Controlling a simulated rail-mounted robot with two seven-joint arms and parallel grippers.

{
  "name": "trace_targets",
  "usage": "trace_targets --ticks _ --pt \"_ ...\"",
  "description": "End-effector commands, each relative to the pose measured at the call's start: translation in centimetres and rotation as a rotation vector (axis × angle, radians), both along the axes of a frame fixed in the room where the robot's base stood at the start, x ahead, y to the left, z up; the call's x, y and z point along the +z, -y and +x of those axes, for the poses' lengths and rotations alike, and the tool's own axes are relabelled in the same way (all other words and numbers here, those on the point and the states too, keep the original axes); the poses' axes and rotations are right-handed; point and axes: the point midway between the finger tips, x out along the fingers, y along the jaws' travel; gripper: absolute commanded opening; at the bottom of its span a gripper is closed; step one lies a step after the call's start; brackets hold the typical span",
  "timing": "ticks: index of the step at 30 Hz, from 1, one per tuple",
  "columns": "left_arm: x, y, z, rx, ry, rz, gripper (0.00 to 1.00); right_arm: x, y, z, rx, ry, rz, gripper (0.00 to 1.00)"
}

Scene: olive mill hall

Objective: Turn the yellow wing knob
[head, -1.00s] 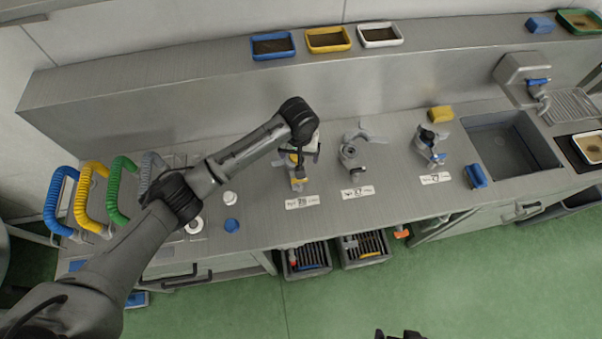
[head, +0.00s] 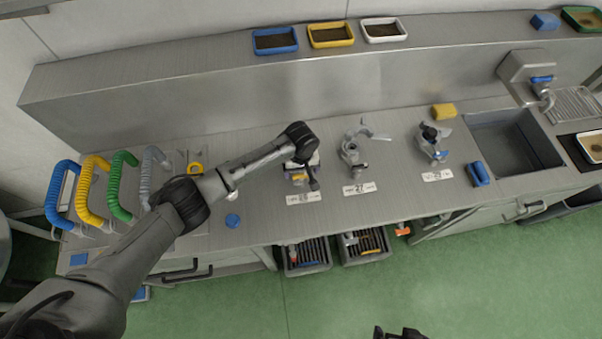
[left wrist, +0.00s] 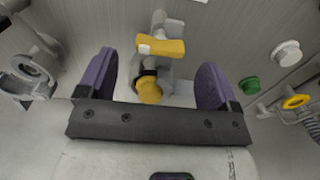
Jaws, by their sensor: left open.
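In the left wrist view, a yellow wing-shaped bar (left wrist: 162,47) sits on a grey metal fitting (left wrist: 170,72), with a rounded yellow part (left wrist: 149,90) below it. My left gripper (left wrist: 156,62) is open, its two purple-padded fingers on either side of the fitting with visible gaps. In the head view, my left gripper (head: 311,176) is over the leftmost numbered fitting on the bench and hides much of it. A bit of its yellow (head: 298,177) shows beside the gripper. A dark end piece of my right arm (head: 398,333) shows at the bottom edge; its jaws are unclear.
Two similar fittings (head: 352,155) (head: 431,143) stand to the right on the bench (head: 270,215). Coloured hoses (head: 90,190) stand left. A blue cap (head: 232,220) lies near the front. A sink (head: 510,145) is at right, with trays (head: 275,40) on the back shelf.

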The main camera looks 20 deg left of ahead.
Motion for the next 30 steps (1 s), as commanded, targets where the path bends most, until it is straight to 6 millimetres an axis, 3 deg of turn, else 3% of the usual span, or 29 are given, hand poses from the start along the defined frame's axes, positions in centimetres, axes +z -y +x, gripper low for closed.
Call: trace_targets --ticks 3,9,22,30 --pt "-1.7 0.0 0.0 0.001 -0.002 0.001 0.85 -0.2 0.0 0.0 0.001 0.000 -0.001 0.99" --pt "-3.2 0.0 0.0 0.001 0.000 0.000 0.85 -0.4 0.2 0.0 0.005 0.000 -0.007 0.99" --pt "-3.7 0.0 0.0 0.000 0.000 0.000 0.85 -0.4 0.3 0.0 0.006 -0.001 -0.010 0.99" --pt "-3.7 0.0 0.0 0.000 0.000 0.000 0.59 -0.4 0.1 0.0 0.003 0.000 -0.004 0.99"
